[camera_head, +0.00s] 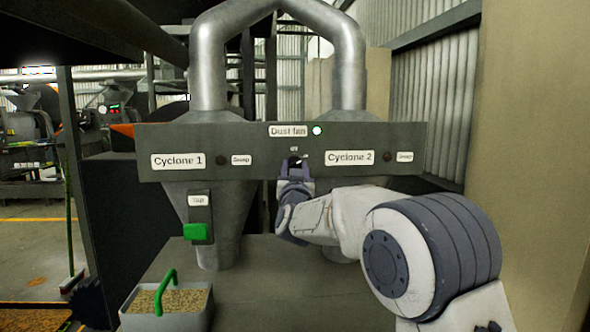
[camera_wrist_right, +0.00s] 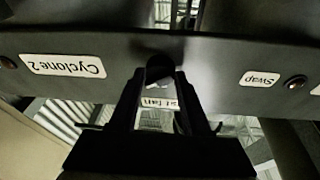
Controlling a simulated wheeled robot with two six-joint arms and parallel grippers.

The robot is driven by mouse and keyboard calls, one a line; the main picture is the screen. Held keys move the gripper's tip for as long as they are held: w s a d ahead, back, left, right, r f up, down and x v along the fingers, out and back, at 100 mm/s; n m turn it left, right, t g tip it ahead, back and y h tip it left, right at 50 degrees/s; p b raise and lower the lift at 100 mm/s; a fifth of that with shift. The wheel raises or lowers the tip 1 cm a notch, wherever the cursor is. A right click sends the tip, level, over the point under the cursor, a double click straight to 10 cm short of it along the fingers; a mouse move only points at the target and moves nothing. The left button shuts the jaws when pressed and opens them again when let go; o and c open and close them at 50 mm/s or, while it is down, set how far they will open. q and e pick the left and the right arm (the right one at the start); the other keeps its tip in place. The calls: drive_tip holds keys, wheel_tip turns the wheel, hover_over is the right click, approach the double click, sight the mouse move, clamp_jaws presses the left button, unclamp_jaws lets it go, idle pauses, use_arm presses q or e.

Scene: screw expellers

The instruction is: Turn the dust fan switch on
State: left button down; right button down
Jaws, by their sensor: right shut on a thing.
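The dust fan switch (camera_head: 294,161) is a small dark knob on the grey panel, below the "Dust fan" label (camera_head: 287,131). A green lamp (camera_head: 317,130) beside that label is lit. My right gripper (camera_head: 295,171) reaches up to the panel and is shut on the switch. In the right wrist view the fingers (camera_wrist_right: 162,88) close around the dark round knob (camera_wrist_right: 160,68), and the picture is upside down. The fingers hide much of the switch, so its exact setting is hard to tell. My left gripper is not in view.
The panel (camera_head: 250,142) also carries "Cyclone 1" and "Cyclone 2" labels and two dark swap buttons. A bin of grain (camera_head: 168,303) stands on the grey surface. A beige wall (camera_head: 535,130) closes the right side.

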drive_tip(key=shift+r, duration=0.25)
drive_tip(key=shift+c, duration=1.8)
unclamp_jaws()
drive_tip(key=shift+f, duration=0.15)
drive_tip(key=shift+s+f, duration=0.1)
drive_tip(key=shift+s, duration=0.05)
drive_tip(key=b+v, duration=0.3)
drive_tip(key=v, duration=0.7)
